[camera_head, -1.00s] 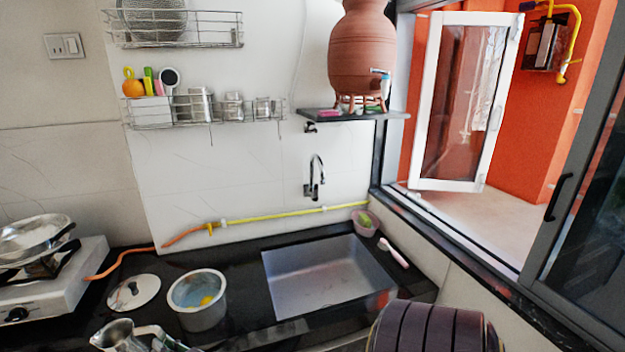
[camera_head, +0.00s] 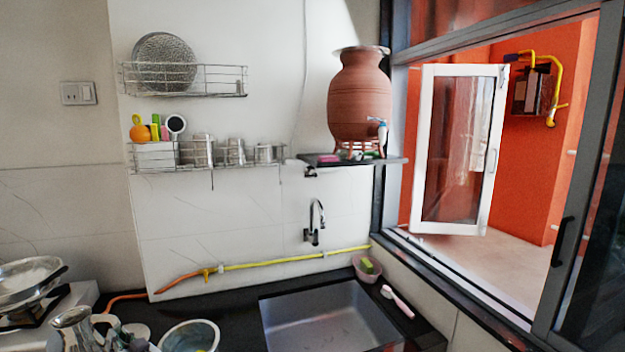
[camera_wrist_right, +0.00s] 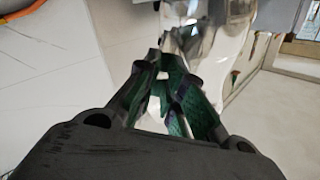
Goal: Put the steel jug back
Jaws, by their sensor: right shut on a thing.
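The steel jug (camera_head: 72,328) is at the lower left of the head view, its mouth facing up and its lower part cut off by the picture edge. My right gripper (camera_head: 122,338) is at the jug's handle side, to the right of its body, and is shut on the jug. In the right wrist view the gripper's green-padded fingers (camera_wrist_right: 172,97) close around a pale, shiny part, with the blurred jug (camera_wrist_right: 222,45) beyond them. The exact grip on the handle is hard to make out. My left gripper is not in view.
A stove with a steel pan (camera_head: 30,280) stands left of the jug. A steel pot (camera_head: 190,338) is to the right, before the sink (camera_head: 325,318). A wire rack (camera_head: 205,158) with steel cups hangs above. A clay waterpot (camera_head: 360,100) stands on a wall shelf (camera_head: 350,160).

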